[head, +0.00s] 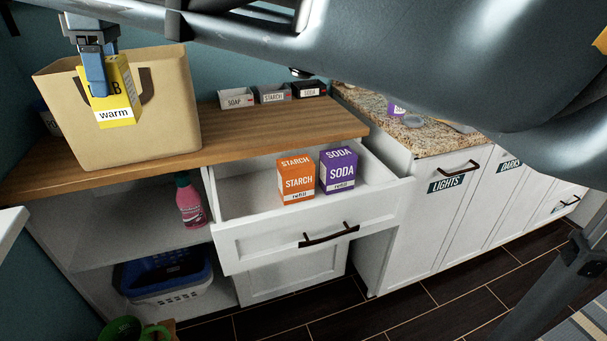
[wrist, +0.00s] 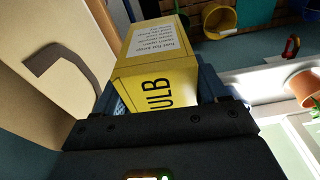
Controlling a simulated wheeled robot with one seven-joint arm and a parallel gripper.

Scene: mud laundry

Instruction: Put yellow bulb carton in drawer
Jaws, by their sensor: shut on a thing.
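The yellow bulb carton (head: 119,107), marked "warm", is held by my gripper (head: 95,85), which is shut on it. In the head view it hangs in front of the tan paper bag (head: 170,120) on the wooden counter. The wrist view shows the carton (wrist: 155,75) between the fingers of my gripper (wrist: 165,100), close to the bag's side and handle. The drawer (head: 275,241) is pulled open below the counter, to the right of the carton. An orange starch box (head: 296,181) and a purple soda box (head: 338,170) stand in it, with bare floor at its left.
Small soap, starch and soda bins (head: 272,93) stand at the back of the wooden counter (head: 235,140). A pink bottle (head: 191,204) and a blue-and-white basket (head: 165,279) sit on the shelves below. My arm crosses the top of the head view.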

